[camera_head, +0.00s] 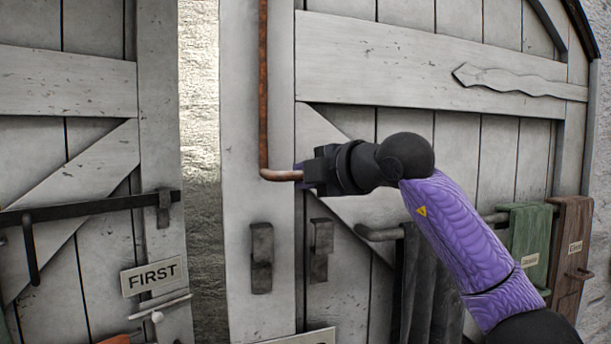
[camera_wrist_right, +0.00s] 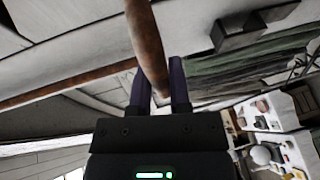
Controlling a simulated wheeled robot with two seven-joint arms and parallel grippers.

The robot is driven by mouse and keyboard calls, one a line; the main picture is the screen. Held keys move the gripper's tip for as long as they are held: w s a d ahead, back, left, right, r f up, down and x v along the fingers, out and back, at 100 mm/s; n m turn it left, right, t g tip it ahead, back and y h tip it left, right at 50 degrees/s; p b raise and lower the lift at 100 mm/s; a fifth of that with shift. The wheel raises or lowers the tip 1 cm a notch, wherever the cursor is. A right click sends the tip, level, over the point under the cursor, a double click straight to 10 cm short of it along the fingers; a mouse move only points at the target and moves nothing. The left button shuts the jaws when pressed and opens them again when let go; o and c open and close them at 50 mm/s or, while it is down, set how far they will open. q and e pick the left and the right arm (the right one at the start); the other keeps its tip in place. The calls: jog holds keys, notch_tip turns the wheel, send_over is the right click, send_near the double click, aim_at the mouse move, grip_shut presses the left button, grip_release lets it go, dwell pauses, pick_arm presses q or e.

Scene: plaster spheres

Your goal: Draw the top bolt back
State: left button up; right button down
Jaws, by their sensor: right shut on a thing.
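The top bolt is a long rusty rod (camera_head: 263,85) running upright along the edge board of the right-hand door leaf. Its lower end bends right into a short handle (camera_head: 282,175). My right gripper (camera_head: 305,174) is shut on this handle, coming from the right. In the right wrist view the handle (camera_wrist_right: 147,40) passes between the two purple fingers (camera_wrist_right: 159,88), and the rod (camera_wrist_right: 70,88) runs off to the left. The rod's upper end is out of view. My left gripper is not in view.
Two dark metal brackets (camera_head: 261,258) (camera_head: 321,250) sit below the handle. A black bar (camera_head: 90,207) crosses the left leaf above a FIRST sign (camera_head: 153,276). Green (camera_head: 530,240) and brown (camera_head: 571,245) labelled pieces hang at right. A wavy wooden piece (camera_head: 515,82) is on the upper door board.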

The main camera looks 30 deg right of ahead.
jog(key=shift+f, duration=0.1)
notch_tip(320, 180, down, 6)
jog(key=b, duration=0.5)
jog(key=shift+w+b, duration=0.1)
jog(key=shift+b, duration=0.3)
jog(key=c, duration=0.8)
grip_release()
jog(key=shift+o, duration=1.1)
jog(key=shift+r, duration=0.25)
jog(key=b+v, duration=0.3)
jog(key=v, duration=0.7)
